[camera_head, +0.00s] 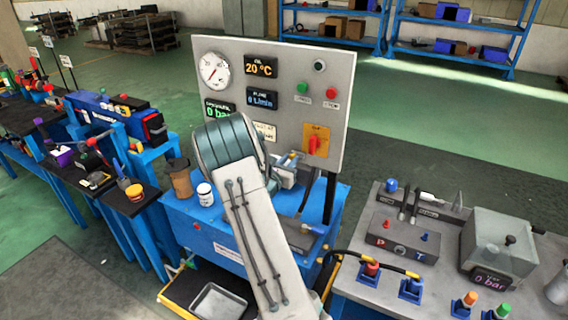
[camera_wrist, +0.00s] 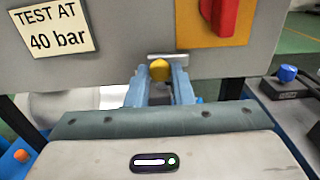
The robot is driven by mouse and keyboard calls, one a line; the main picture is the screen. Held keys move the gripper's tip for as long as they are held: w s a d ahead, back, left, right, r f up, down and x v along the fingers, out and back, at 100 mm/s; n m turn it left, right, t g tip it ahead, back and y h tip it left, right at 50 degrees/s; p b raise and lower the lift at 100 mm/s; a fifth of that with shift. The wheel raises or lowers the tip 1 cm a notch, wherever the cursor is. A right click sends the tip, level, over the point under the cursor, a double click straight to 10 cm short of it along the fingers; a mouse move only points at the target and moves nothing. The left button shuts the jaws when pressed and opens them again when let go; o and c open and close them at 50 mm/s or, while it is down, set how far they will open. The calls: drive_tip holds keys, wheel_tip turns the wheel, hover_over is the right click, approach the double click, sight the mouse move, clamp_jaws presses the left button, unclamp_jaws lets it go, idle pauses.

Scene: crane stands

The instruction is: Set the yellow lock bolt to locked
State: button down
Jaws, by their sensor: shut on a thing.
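The yellow lock bolt (camera_wrist: 159,70) shows as a round yellow knob in the wrist view, low on the grey panel, in front of a small metal bracket (camera_wrist: 168,57). My gripper (camera_wrist: 160,77) reaches forward to it, with one blue-grey finger on each side, shut on the knob. In the head view, my gripper is mostly hidden behind my own arm, and the bolt cannot be made out clearly. The bolt's shaft and its locked or unlocked marking are hidden.
The grey panel (camera_head: 281,50) stands upright behind my gripper. A red handle on an orange plate (camera_head: 316,133) is just above right of the bolt. A white jar (camera_head: 205,194) and a brown cup (camera_head: 179,180) stand at left. A grey bench (camera_head: 360,283) is at right.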

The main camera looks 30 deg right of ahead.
drive_tip(key=shift+s+d, duration=0.35)
drive_tip(key=shift+s, duration=0.25)
drive_tip(key=shift+s+d, duration=0.35)
drive_tip(key=shift+s, duration=0.2)
drive_tip(key=shift+a, duration=0.1)
drive_tip(key=c, duration=1.7)
unclamp_jaws()
drive_tip(key=o, duration=0.4)
drive_tip(key=shift+s, duration=0.1)
drive_tip(key=shift+o, duration=0.2)
drive_tip(key=shift+s+a+b, duration=0.15)
drive_tip(key=shift+a+b, duration=0.2)
drive_tip(key=shift+a, duration=0.1)
drive_tip(key=b+v, duration=0.2)
drive_tip(key=v, duration=1)
drive_tip(key=shift+s+a, duration=0.15)
drive_tip(key=shift+a, duration=0.15)
